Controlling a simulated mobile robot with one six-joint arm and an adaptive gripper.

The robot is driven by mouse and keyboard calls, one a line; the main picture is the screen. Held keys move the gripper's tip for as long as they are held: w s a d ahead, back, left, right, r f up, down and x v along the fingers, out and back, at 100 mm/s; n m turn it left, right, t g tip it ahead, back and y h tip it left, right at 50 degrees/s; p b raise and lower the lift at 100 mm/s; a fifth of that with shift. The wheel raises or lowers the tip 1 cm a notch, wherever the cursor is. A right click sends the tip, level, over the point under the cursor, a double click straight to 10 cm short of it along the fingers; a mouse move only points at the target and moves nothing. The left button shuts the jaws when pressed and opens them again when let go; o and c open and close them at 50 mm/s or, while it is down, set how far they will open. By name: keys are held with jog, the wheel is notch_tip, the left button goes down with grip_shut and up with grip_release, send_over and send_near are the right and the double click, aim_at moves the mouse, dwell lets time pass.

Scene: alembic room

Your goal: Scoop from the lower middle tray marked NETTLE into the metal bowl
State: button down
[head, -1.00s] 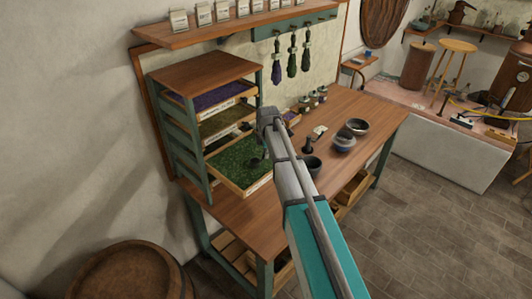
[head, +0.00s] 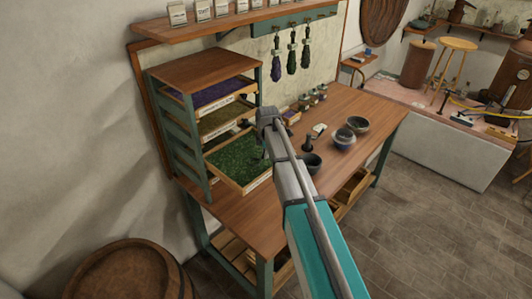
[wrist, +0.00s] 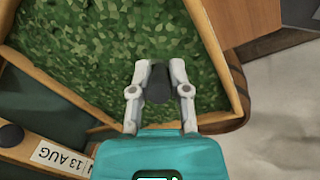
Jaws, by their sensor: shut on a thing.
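The pulled-out wooden tray (head: 226,177) in the lower part of the rack is full of chopped green leaves; its marking is too small to read. In the wrist view the same tray (wrist: 226,62) spreads under my gripper (wrist: 158,78). My gripper is shut on a dark, rounded piece, seemingly the handle of a scoop (wrist: 157,88). The scoop's head is hidden, so I cannot tell whether it carries leaves. In the head view my arm hides most of the gripper, above the tray's right side. A grey bowl (head: 344,139), perhaps the metal one, stands on the bench.
Another bowl (head: 357,125) stands behind the grey one. A dark mortar (head: 312,164) stands close to my arm on the right. Small jars line the bench's back. The rack (head: 182,135) holds more trays above. The bench front (head: 232,212) is clear.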

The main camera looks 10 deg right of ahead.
jog(key=shift+w+d, duration=0.1)
dwell(0.3)
jog(key=shift+w+d, duration=0.6)
jog(key=shift+d, duration=0.3)
jog(key=shift+r, duration=0.15)
notch_tip(320, 180, up, 6)
jog(key=p, duration=0.6)
dwell(0.3)
jog(key=shift+f, duration=0.25)
